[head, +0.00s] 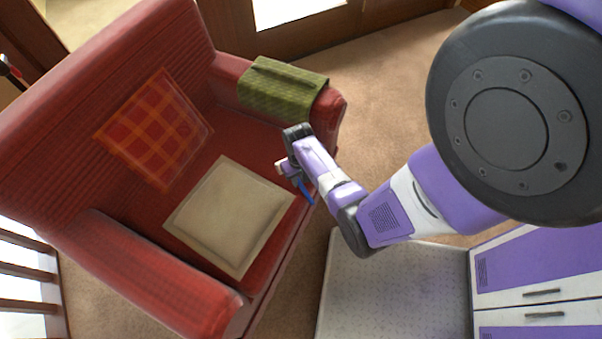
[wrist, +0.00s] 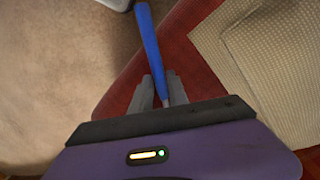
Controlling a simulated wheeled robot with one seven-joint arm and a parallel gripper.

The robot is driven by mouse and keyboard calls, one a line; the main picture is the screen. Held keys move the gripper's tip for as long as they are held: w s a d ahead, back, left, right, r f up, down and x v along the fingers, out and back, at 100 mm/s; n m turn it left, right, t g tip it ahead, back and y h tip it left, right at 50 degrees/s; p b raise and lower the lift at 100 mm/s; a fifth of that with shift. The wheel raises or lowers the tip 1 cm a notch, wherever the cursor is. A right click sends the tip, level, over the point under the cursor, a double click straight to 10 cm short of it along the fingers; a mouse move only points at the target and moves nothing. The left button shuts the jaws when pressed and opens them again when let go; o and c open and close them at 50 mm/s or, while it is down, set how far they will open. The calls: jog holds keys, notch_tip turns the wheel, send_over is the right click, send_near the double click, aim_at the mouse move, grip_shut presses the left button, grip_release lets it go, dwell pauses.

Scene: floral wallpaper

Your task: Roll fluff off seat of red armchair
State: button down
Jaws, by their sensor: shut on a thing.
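The red armchair (head: 262,145) stands at the left in the head view, with its seat facing me. My gripper (head: 297,175) is over the front edge of the seat, near the right armrest. It is shut on a blue handle (wrist: 150,50), which runs up between the two grey fingers in the wrist view. A pale roller head (head: 282,167) shows beside my gripper in the head view; part of a white end is at the top of the wrist view. The red seat edge (wrist: 190,70) lies below the handle. I cannot make out any fluff on the seat.
A beige cushion (head: 228,215) lies flat on the seat, left of my gripper. A red-and-orange checked cushion (head: 157,130) leans against the backrest. A green folded cloth (head: 283,88) hangs over the right armrest. Carpet (head: 385,75) is open at the right of the chair.

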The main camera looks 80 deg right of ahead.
jog(key=shift+s+a+f, duration=0.15)
jog(key=shift+a+f, duration=0.05)
jog(key=shift+a, duration=0.2)
jog(key=r+p, duration=0.6)
jog(key=shift+d+r, duration=0.1)
jog(key=shift+d, duration=0.2)
notch_tip(320, 180, up, 3)
jog(key=p, duration=0.3)
dwell(0.6)
jog(key=shift+f+b, duration=2.7)
jog(key=shift+f, duration=0.7)
jog(key=shift+f+b, duration=0.85)
jog(key=shift+f, duration=0.2)
